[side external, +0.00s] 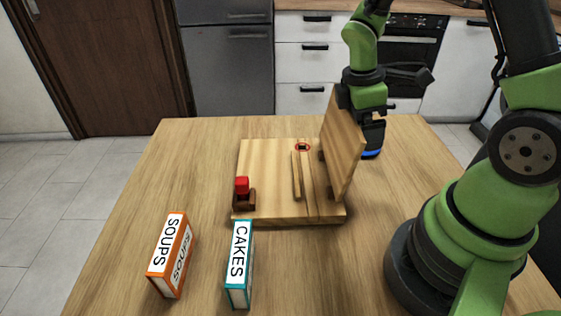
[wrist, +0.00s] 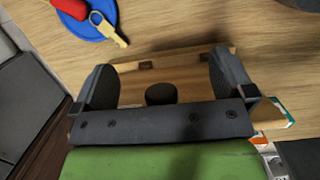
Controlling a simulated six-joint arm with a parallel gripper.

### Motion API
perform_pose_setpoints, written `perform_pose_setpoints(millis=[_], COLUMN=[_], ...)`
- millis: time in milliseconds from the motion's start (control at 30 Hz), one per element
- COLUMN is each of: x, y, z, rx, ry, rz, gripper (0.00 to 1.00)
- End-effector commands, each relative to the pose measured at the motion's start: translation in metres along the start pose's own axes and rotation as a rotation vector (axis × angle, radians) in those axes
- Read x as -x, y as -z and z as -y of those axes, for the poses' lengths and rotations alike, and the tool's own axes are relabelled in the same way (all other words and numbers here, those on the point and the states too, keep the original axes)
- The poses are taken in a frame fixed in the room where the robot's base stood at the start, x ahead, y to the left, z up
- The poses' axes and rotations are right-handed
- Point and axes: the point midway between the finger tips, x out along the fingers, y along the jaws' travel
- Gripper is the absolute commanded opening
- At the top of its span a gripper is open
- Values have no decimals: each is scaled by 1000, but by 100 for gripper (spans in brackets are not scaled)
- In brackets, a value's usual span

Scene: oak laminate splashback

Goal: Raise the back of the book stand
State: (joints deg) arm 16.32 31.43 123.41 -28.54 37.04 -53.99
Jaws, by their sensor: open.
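The book stand has a pale wooden base (side external: 265,165) on the table, and its back (side external: 342,150) stands steeply upright at the base's right side. A thin wooden strip (side external: 296,176) lies on the base left of the back. My gripper (side external: 372,122) is behind the back, on its right side, in the side view. The panel partly hides it. In the wrist view my gripper (wrist: 162,75) is open, with one finger on each side and wood (wrist: 185,85) showing between them. Whether the fingers touch the back cannot be told.
An orange SOUPS book (side external: 170,255) and a teal CAKES book (side external: 238,265) stand at the table's front. A red knob (side external: 241,185) sits on a brown block on the base's left. A blue dish (wrist: 92,22) holds a yellow key (wrist: 106,28). The table's left side is clear.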

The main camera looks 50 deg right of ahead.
Motion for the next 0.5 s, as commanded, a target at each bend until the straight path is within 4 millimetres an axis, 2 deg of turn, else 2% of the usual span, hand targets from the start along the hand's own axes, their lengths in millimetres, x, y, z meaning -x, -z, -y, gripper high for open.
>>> perform_pose_setpoints(millis=[233,500], x=[3,21], y=[-1,-6], z=[0,-1], rx=[0,-2], ry=[-2,-3], rz=[-1,-2], gripper=[100,100])
